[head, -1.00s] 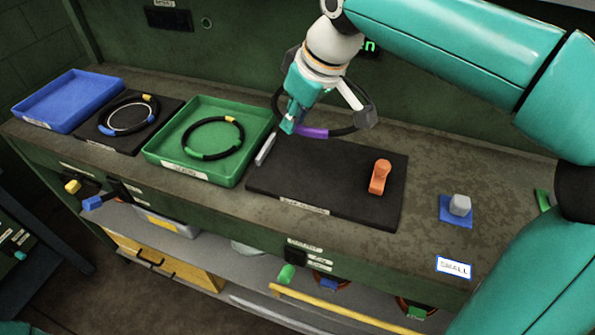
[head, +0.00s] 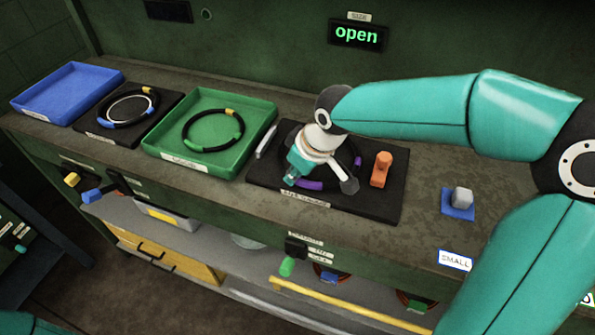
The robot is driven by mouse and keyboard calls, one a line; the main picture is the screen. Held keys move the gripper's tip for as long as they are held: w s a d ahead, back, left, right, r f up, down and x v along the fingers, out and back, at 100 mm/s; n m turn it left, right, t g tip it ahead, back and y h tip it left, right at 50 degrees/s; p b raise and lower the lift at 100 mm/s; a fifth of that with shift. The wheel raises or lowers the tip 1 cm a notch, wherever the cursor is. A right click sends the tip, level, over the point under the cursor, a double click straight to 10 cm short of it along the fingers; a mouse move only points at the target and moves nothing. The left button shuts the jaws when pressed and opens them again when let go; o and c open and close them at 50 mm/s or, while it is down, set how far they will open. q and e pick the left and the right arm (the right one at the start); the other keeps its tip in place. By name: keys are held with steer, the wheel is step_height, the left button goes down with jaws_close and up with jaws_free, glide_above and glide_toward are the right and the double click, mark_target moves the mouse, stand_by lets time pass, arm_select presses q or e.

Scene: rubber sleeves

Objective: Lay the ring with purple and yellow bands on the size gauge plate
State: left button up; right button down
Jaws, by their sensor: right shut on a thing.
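The ring (head: 310,185) is black with purple bands at its front and right; no yellow band shows, and my right gripper covers part of it. My right gripper (head: 319,182) is shut on the ring, reaching down over the black size gauge plate (head: 375,207). The ring is over the left and middle part of the plate, low against it; I cannot tell whether it rests flat or hangs slightly above. My left gripper is not in view.
An orange knob (head: 381,169) stands on the plate's right part, close to the ring. A green tray (head: 172,158) holding a black ring is to the left, then a dark plate (head: 172,103) with a ring, then a blue tray (head: 65,92). A display (head: 357,36) reads "open".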

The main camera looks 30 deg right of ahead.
steer(key=c, duration=1.2)
jaws_free()
steer(key=v, duration=1.2)
